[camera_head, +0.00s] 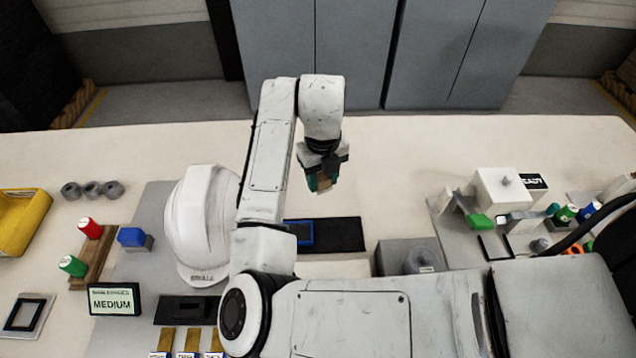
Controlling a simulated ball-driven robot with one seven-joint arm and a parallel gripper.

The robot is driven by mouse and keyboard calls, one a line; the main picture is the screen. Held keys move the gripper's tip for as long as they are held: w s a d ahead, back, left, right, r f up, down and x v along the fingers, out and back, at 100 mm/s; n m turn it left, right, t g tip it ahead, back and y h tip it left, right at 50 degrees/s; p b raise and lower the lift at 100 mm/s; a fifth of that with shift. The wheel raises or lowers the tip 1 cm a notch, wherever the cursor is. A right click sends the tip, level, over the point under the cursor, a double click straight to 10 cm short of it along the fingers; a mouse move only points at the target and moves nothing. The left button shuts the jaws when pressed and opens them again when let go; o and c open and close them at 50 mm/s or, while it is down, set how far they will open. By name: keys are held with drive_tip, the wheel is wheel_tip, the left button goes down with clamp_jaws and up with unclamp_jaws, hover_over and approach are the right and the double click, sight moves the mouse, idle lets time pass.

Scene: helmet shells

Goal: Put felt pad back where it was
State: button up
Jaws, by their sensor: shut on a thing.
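My gripper (324,178) hangs above the middle of the table, pointing down. It is shut on a small tan piece (323,183), which I take to be the felt pad. The fingers hide part of it, and teal shows beside it. The held piece is clear of the table, behind a flat black mat (342,234). A blue-framed dark piece (299,232) lies on the left part of that mat, partly hidden by my arm.
A white helmet shell (197,225) stands left of my arm, by a MEDIUM sign (114,299). A grey block (405,257) stands right of the mat. A cluttered grey board (462,247) is at right. The back of the table is clear.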

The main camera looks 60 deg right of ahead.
sight(318, 186)
drive_tip(key=w+f, duration=0.1)
drive_tip(key=d+f, duration=0.1)
drive_tip(key=shift+w+f, duration=0.3)
drive_tip(key=shift+w, duration=0.1)
drive_tip(key=shift+w+d+f+p, duration=0.1)
drive_tip(key=shift+f+p, duration=0.3)
drive_tip(key=shift+f, duration=1.25)
drive_tip(key=shift+f, duration=0.1)
drive_tip(key=o, duration=1.1)
wheel_tip(318, 186, up, 12)
drive_tip(key=shift+r+b, duration=0.15)
drive_tip(key=shift+b, duration=0.4)
